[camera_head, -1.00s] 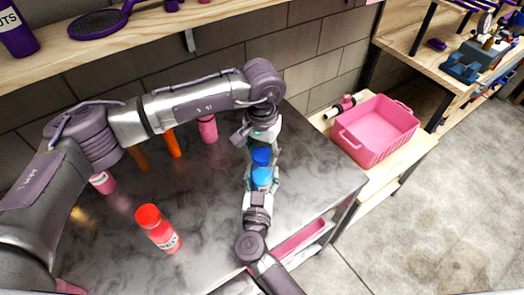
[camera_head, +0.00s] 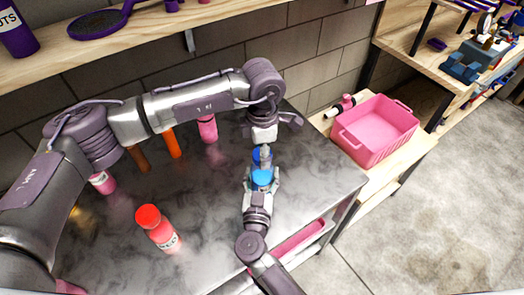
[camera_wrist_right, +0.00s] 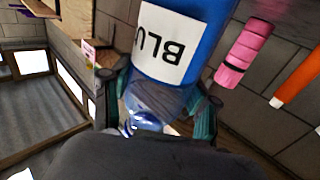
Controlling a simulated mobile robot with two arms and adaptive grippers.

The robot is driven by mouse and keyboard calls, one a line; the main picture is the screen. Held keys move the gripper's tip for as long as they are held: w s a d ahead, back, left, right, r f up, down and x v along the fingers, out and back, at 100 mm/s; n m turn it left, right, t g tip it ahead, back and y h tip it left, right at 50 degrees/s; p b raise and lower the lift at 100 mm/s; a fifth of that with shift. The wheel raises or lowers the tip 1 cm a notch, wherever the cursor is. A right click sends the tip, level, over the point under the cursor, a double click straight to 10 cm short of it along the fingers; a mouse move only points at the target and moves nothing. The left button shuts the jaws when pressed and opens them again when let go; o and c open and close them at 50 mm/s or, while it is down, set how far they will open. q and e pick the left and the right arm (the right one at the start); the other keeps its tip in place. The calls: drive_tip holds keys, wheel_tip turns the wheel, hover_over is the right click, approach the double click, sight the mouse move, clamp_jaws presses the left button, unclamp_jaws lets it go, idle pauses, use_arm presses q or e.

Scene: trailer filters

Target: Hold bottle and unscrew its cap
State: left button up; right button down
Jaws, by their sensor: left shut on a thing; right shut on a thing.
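The blue bottle (camera_head: 262,155) is held between my two grippers above the dark marbled table. Its bright blue cap end (camera_head: 262,177) points toward my right gripper. My left gripper (camera_head: 265,145) is shut on the body end, with its fingers partly hiding the bottle. My right gripper (camera_head: 261,184) comes from below and is shut around the cap end. In the right wrist view, the bottle (camera_wrist_right: 205,35) has a white label reading "BLU" upside down. There, the right fingers (camera_wrist_right: 160,110) sit on both sides of its near end; the exact contact is partly hidden.
A red bottle (camera_head: 160,232) stands on the table (camera_head: 205,200). A pink bottle (camera_head: 208,130), an orange one (camera_head: 172,143) and a brown one (camera_head: 138,157) stand behind, under my left arm. A pink bin (camera_head: 378,133) sits to the right. A shelf (camera_head: 110,55) runs above.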

use_arm(q)
drive_tip(key=n, duration=0.6)
drive_tip(key=shift+n, duration=0.4)
drive_tip(key=n, duration=2)
drive_tip(key=shift+r, duration=0.25)
drive_tip(key=shift+r, duration=0.95)
